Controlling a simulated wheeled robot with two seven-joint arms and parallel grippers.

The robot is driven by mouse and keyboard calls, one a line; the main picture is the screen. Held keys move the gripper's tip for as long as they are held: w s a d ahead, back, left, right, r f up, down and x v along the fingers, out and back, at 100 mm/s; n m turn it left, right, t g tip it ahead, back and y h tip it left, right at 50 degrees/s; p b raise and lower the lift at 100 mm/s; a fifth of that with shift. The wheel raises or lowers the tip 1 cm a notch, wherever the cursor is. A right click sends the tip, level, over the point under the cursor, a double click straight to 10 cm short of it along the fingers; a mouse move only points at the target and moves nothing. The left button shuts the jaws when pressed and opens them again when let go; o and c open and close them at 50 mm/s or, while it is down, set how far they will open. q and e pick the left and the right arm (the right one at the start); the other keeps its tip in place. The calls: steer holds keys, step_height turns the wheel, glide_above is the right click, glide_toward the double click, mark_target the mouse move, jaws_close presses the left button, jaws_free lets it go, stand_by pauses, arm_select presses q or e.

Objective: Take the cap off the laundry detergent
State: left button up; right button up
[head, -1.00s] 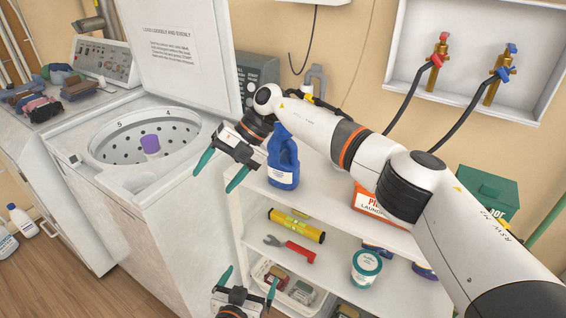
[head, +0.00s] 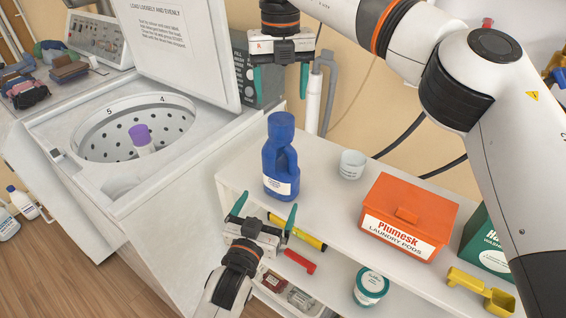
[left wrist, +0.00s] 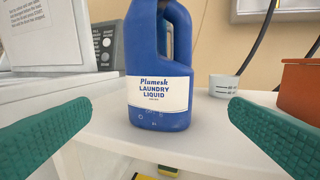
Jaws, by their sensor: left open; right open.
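The blue laundry detergent bottle (head: 281,160) stands upright on the white shelf's top, with its blue cap (head: 281,125) on. In the left wrist view the bottle (left wrist: 158,60) shows its "Laundry Liquid" label, and its top is out of frame. My left gripper (head: 265,212) is open and empty, in front of and below the bottle, its teal fingers on either side of the bottle in the wrist view and not touching it. My right gripper (head: 281,78) is open and empty, fingers pointing down, above the bottle's cap and apart from it.
A measuring cup (head: 352,164) and an orange pods box (head: 408,217) stand right of the bottle. A yellow scoop (head: 482,292) lies at the shelf's right. The open washer (head: 140,128) is to the left. Lower shelves hold a yellow tube, a red-handled tool and a tub (head: 371,287).

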mark_target(277, 186)
arm_select(q)
steer(key=x, duration=0.9)
steer(key=shift+w, duration=0.1)
arm_select(e)
steer(key=shift+f, duration=0.1)
arm_select(q)
steer(key=shift+w+d, duration=0.2)
steer(key=shift+w, duration=0.45)
steer(key=shift+c, duration=0.2)
